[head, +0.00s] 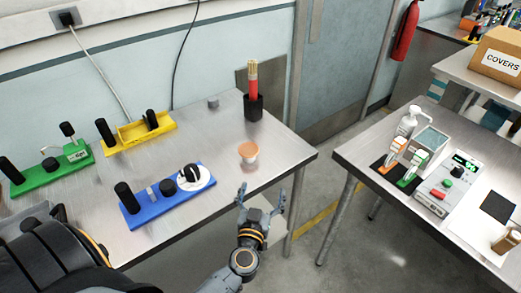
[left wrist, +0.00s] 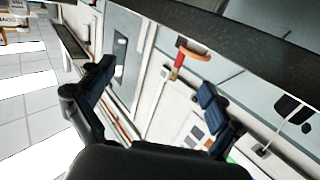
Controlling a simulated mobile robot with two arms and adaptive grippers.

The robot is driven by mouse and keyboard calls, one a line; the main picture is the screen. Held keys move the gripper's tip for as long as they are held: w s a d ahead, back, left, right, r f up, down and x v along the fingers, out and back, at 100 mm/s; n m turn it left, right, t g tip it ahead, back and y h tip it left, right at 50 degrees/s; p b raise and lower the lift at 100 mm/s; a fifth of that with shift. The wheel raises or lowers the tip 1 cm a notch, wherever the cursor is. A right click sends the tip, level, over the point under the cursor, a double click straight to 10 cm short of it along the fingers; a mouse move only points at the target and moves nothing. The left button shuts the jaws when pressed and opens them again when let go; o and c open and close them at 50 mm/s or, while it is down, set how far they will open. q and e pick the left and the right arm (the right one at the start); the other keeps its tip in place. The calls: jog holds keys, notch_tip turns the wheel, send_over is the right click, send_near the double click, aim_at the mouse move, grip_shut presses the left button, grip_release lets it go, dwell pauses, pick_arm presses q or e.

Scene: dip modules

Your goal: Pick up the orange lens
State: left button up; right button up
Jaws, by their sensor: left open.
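The orange lens (head: 249,149) is a small disc-topped piece with a pale lower part. It sits on the metal table near its front right edge in the head view. My left gripper (head: 261,190) is open and empty, just in front of and slightly right of the lens, apart from it, by the table's edge. In the left wrist view the two dark fingers (left wrist: 152,95) are spread wide. A thin orange oval (left wrist: 195,51) shows there beyond them; I cannot tell for sure that it is the lens. My right gripper is not in view.
A blue module (head: 150,207), a yellow module (head: 138,134) and a green module (head: 50,173) lie left on the table. A black holder (head: 253,108) with red-and-yellow sticks stands behind the lens. A second table (head: 345,155) with devices is at right, across a floor gap.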

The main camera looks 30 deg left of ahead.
pick_arm(q)
jog(key=a+r+n+g+y, duration=0.2)
jog(key=a+r+n+y, duration=0.1)
jog(key=a, duration=0.1)
jog(key=g, duration=0.1)
send_near(249, 152)
jog(key=x, duration=0.3)
jog(key=shift+a, duration=0.45)
jog(key=x, duration=0.5)
jog(key=shift+w+f, duration=0.1)
jog(key=shift+w, duration=0.45)
jog(key=shift+s+d, duration=0.1)
jog(key=shift+c, duration=1.3)
jog(key=c, duration=0.8)
